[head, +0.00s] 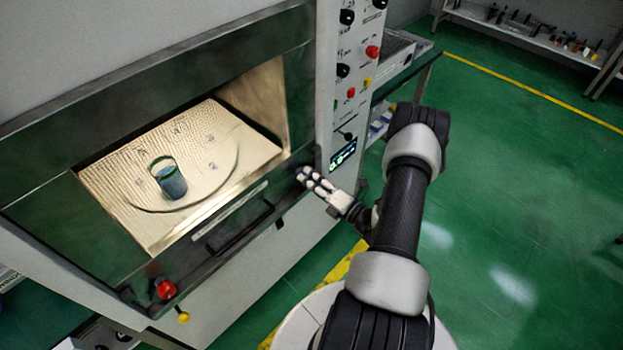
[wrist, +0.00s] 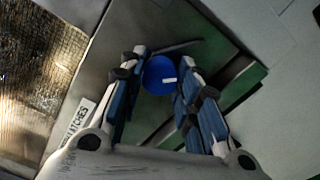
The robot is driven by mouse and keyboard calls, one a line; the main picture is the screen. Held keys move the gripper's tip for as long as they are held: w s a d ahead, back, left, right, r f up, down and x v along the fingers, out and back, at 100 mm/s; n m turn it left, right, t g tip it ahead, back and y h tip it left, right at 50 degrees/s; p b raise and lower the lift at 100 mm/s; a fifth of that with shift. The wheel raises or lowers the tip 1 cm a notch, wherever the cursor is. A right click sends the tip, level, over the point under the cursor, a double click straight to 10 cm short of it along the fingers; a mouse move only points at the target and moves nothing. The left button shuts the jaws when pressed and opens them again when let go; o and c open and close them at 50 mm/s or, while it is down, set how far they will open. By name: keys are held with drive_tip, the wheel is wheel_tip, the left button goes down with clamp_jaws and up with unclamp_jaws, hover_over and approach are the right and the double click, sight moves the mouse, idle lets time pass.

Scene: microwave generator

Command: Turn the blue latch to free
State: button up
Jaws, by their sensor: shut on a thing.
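The blue latch (wrist: 159,75) shows in the wrist view as a round blue knob with a short white mark that lies about level. My gripper (wrist: 160,72) is shut on it, with one finger on each side of the knob. In the head view my gripper (head: 304,174) reaches the right end of the machine's front frame, and its fingers hide most of the latch there.
A microwave chamber (head: 205,150) stands left, with a beaker (head: 168,178) of dark liquid inside. A dark handle bar (head: 240,228) runs below the opening. A red knob (head: 166,289) sits at lower left. A control panel (head: 350,75) rises at right. Green floor lies clear beyond.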

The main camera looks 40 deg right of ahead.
drive_tip(key=shift+m, duration=1.3)
drive_tip(key=o, duration=1.1)
drive_tip(key=s, duration=0.8)
drive_tip(key=s+d, duration=0.1)
drive_tip(key=s, duration=0.3)
